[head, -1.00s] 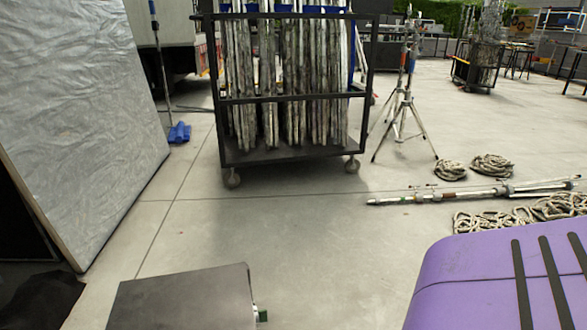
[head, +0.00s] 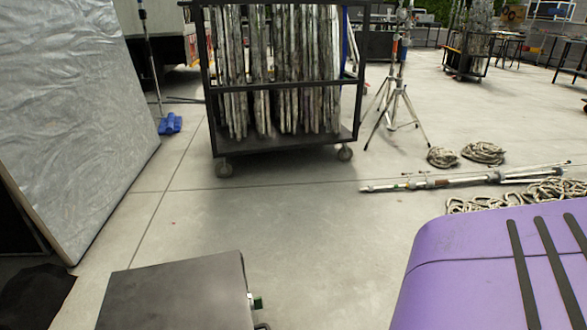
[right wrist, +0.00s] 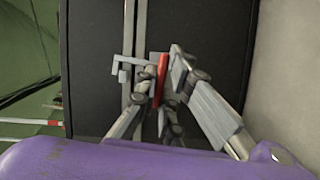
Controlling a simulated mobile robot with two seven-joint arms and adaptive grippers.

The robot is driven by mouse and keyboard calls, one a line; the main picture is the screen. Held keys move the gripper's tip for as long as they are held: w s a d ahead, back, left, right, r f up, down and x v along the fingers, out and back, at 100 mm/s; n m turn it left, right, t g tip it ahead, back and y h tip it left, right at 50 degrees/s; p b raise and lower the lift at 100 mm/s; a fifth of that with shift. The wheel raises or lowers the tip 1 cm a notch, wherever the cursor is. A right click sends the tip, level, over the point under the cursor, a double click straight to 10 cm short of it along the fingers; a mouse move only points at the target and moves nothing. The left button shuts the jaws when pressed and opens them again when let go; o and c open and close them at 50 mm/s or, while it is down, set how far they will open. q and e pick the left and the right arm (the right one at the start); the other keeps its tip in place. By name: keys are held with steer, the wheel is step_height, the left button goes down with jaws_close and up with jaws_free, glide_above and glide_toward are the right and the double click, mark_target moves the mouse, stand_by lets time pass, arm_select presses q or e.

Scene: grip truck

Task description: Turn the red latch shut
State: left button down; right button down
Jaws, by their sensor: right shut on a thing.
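The red latch (right wrist: 162,72) shows in the right wrist view as a short red bar in front of a dark panel (right wrist: 100,75), beside a grey metal bracket and a vertical metal strip. My right gripper (right wrist: 161,70) has its fingers on both sides of the red bar and is shut on it. The fingers hide part of the latch. The latch's exact angle is hard to tell. In the head view, no red latch can be made out. My left gripper is not in view.
In the head view, a dark flat-topped case (head: 180,292) stands low in front. A black wheeled cart (head: 285,145) with upright panels, a tripod stand (head: 398,105), ropes (head: 484,153) and a pole (head: 440,183) are farther off. The middle floor is clear.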

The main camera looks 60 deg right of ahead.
steer(key=shift+d+n, duration=0.1)
steer(key=shift+n, duration=0.5)
steer(key=shift+s, duration=0.1)
steer(key=c, duration=1.9)
jaws_free()
steer(key=shift+o, duration=0.2)
steer(key=v, duration=1.2)
steer(key=shift+f, duration=0.35)
